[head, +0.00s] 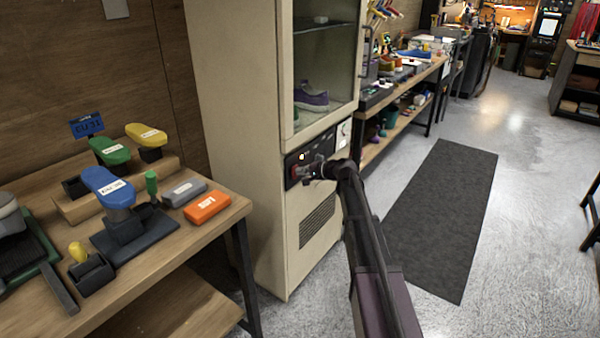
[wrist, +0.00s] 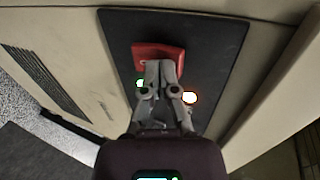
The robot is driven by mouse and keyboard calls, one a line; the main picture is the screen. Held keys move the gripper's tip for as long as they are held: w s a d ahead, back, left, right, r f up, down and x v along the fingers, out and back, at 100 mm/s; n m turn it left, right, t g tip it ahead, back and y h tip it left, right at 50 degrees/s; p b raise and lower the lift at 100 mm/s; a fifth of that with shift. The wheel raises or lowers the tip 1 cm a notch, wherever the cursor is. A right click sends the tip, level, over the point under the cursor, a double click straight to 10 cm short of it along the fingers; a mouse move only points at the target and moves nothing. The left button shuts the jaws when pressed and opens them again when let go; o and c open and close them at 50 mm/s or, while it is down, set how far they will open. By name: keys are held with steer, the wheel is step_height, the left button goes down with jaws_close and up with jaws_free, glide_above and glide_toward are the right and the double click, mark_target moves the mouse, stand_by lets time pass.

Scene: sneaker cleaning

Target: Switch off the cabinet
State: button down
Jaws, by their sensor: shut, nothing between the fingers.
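The cabinet (head: 237,95) is a tall cream unit with a glass door and a black control panel (head: 296,158) below the door. The panel also shows in the wrist view (wrist: 215,40), with a red switch (wrist: 150,50) on it. Small lit lamps sit beside the switch, one green (wrist: 140,84) and one whitish-orange (wrist: 190,98). My gripper (head: 305,172) is at the panel in the head view. In the wrist view my gripper (wrist: 161,68) is shut, its fingertips over the red switch's lower edge. Contact cannot be told. The fingers hide part of the switch.
A purple sneaker (head: 312,98) stands behind the cabinet's glass. A wooden workbench (head: 225,215) with brushes and blocks stands at the left. A vent grille (head: 317,220) is below the panel. A dark mat (head: 440,220) lies on the open floor at the right.

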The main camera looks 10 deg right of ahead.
stand_by(0.4)
steer(key=p+v, duration=0.5)
steer(key=v, duration=0.9)
steer(key=shift+f+b, duration=0.45)
steer(key=shift+f, duration=0.25)
stand_by(0.3)
steer(key=b+x, duration=0.5)
steer(key=x, duration=0.7)
steer(key=shift+w+f, duration=0.1)
steer(key=shift+f, duration=0.15)
steer(key=shift+x, duration=0.85)
steer(key=shift+r, duration=0.15)
